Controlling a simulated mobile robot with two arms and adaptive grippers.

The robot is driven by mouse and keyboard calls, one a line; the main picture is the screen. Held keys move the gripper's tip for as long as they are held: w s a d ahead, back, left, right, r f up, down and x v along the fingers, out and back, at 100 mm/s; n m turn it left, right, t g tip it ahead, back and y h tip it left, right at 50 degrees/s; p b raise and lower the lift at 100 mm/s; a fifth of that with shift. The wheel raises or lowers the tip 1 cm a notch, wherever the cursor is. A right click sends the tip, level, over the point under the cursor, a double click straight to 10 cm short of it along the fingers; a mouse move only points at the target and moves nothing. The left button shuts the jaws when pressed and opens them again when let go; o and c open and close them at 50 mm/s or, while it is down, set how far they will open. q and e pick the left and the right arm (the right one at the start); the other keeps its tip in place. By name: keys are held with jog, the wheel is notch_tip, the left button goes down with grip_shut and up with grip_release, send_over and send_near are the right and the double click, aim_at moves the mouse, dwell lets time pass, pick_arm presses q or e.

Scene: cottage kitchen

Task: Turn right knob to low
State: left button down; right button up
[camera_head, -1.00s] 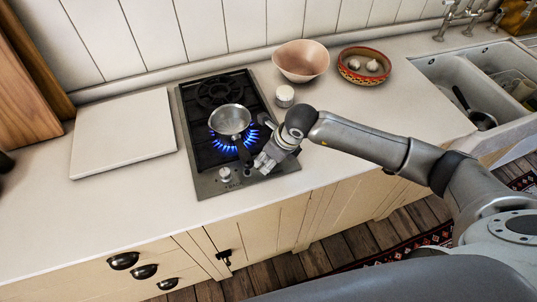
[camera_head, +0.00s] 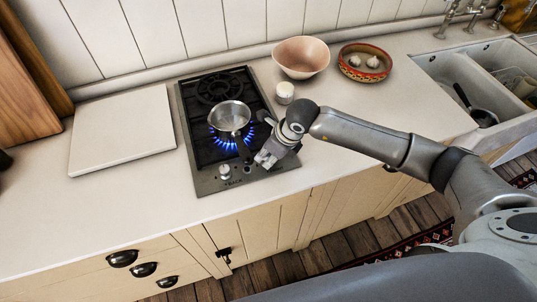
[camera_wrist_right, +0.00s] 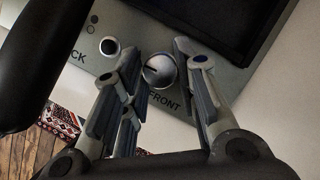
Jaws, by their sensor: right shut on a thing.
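The gas hob (camera_head: 212,184) is set in the counter, with blue flames on the front burner under a small metal pan (camera_head: 229,116). The right knob (camera_wrist_right: 160,71) is round and silver with a dark pointer mark, beside the word FRONT. My right gripper (camera_wrist_right: 157,58) has its fingers on both sides of this knob and is shut on it. In the head view my right gripper (camera_head: 266,160) is at the front right of the hob and hides most of that knob. My left gripper is not in view.
The left knob (camera_head: 224,172) stands free on the hob's front panel. The pan's dark handle (camera_head: 244,152) points close to my gripper. A white jar (camera_head: 284,93), pink bowl (camera_head: 301,57) and red bowl (camera_head: 365,62) stand behind. A white board (camera_head: 122,130) lies left.

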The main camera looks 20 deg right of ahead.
jog(key=n+g+b, duration=0.1)
jog(key=n+b, duration=0.2)
jog(key=b, duration=0.2)
jog(key=n+g+y+b, duration=0.1)
jog(key=n+b, duration=0.3)
jog(key=b, duration=0.1)
jog(key=n+g+b, duration=0.1)
jog(key=n+b, duration=0.2)
jog(key=b, duration=0.3)
jog(key=shift+w+d+f+n+g+y, duration=0.1)
jog(key=shift+w+f+n+g+y, duration=0.15)
jog(key=shift+w+n+g+y, duration=0.15)
jog(key=shift+r+n+g+b, duration=0.25)
jog(key=shift+n+g+b, duration=0.25)
jog(key=shift+n+b, duration=1.1)
jog(key=o, duration=1)
jog(key=shift+d+r, duration=0.1)
jog(key=shift+r, duration=0.15)
jog(key=shift+v, duration=3.75)
